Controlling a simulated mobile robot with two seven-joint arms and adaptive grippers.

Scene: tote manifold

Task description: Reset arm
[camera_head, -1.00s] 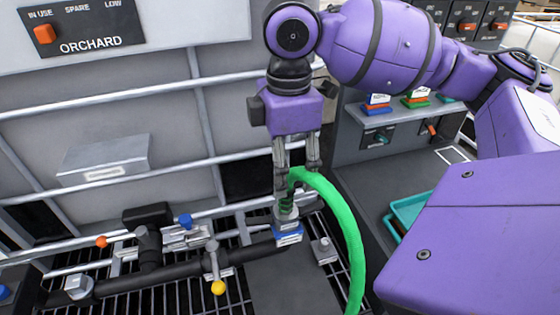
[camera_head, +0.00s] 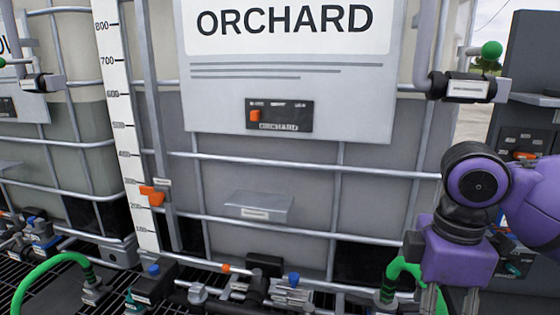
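My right arm comes in from the right edge in the head view, and its purple gripper (camera_head: 446,302) hangs pointing down at the lower right. Its fingertips are cut off by the bottom edge, so its opening does not show. A green hose (camera_head: 405,264) rises from a coupling (camera_head: 388,292) just left of the gripper and bends down behind or between its fingers. I cannot tell whether the fingers touch it. My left gripper is not in view.
A caged tote with an ORCHARD sign (camera_head: 285,20) fills the middle. A small selector panel (camera_head: 279,116) shows an orange knob. Pipes and valves (camera_head: 265,270) run along its foot. Another green hose (camera_head: 50,264) lies at lower left. A green-knobbed pipe fitting (camera_head: 468,88) juts at upper right.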

